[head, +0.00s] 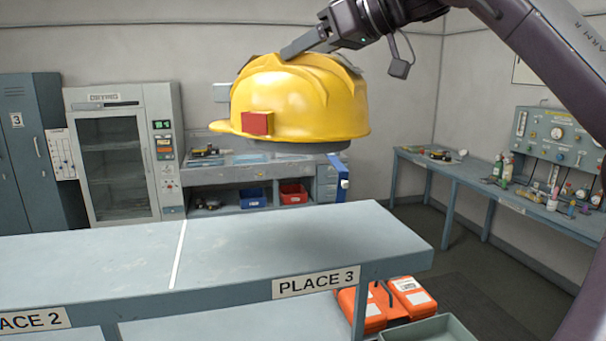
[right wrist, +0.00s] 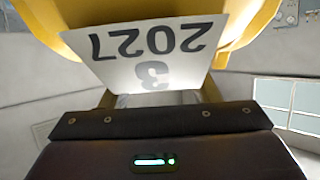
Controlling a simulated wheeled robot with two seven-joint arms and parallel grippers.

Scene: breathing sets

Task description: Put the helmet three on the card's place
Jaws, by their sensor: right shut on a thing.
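A yellow helmet (head: 305,100) with a red square on its front hangs in the air above the bench section labelled PLACE 3 (head: 316,282). My right gripper (head: 305,46) is shut on the helmet at its top. In the right wrist view the yellow shell (right wrist: 240,20) fills the top, with a white label (right wrist: 150,50) reading 2027 and 3, upside down. A blue strap piece (head: 341,178) hangs below the helmet. No card shows in these views. My left gripper is not in view.
The PLACE 3 bench top (head: 300,235) is bare, and a white line (head: 178,255) divides it from the PLACE 2 (head: 35,319) section. Orange cases (head: 410,292) and a grey-green tray (head: 432,329) are low at the right. A back workbench (head: 250,172) holds blue and red bins.

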